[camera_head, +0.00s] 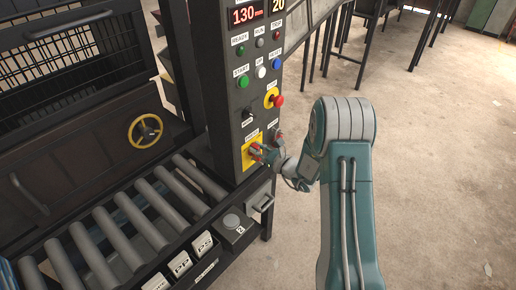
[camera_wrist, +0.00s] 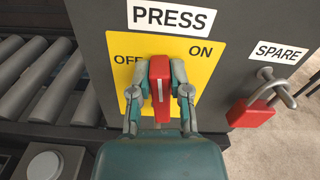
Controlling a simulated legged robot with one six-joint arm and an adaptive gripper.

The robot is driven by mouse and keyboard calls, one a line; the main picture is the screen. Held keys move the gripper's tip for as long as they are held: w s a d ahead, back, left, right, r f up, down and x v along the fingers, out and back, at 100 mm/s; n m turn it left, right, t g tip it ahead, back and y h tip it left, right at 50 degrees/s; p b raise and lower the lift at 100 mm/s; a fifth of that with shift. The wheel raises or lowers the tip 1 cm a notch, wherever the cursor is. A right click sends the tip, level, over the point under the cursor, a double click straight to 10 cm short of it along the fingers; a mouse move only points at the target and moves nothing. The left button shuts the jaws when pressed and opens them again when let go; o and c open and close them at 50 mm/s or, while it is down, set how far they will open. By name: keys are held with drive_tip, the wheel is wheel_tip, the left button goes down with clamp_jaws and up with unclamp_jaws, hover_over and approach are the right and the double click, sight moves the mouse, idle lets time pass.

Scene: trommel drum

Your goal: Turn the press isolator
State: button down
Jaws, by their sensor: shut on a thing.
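The press isolator is a red handle (camera_wrist: 160,88) on a yellow plate (camera_wrist: 205,82) marked OFF on the left and ON on the right, under a PRESS label (camera_wrist: 171,17). The handle stands about upright, its white line pointing up between the two words. My gripper (camera_wrist: 160,100) is shut on the handle, one finger on each side. In the head view my gripper (camera_head: 262,150) reaches the yellow plate (camera_head: 250,143) low on the dark control column, hiding most of the handle.
A red padlock (camera_wrist: 252,112) hangs under a SPARE label (camera_wrist: 276,52) right of the plate. Buttons, including a red one on yellow (camera_head: 277,100), sit above. A roller conveyor (camera_head: 130,222) and yellow handwheel (camera_head: 145,131) are at left. Open floor (camera_head: 440,160) lies right.

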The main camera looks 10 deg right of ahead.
sight(247, 155)
drive_tip(key=n, duration=0.4)
drive_tip(key=shift+s+a+f+n, duration=0.15)
drive_tip(key=shift+s+a+n, duration=0.15)
drive_tip(key=shift+a, duration=0.1)
drive_tip(key=n, duration=0.3)
drive_tip(key=shift+s+a+f+n, duration=0.15)
drive_tip(key=shift+a+f+n, duration=0.15)
drive_tip(key=n, duration=0.2)
drive_tip(key=f+n, duration=0.1)
drive_tip(key=n, duration=0.1)
drive_tip(key=shift+s+a, duration=0.2)
drive_tip(key=shift+a+f+n, duration=0.1)
drive_tip(key=shift+f+n, duration=0.15)
drive_tip(key=shift+n, duration=0.75)
drive_tip(key=shift+f+n, duration=0.2)
drive_tip(key=shift+n, duration=0.8)
drive_tip(key=shift+s+f, duration=0.15)
drive_tip(key=c, duration=0.6)
unclamp_jaws()
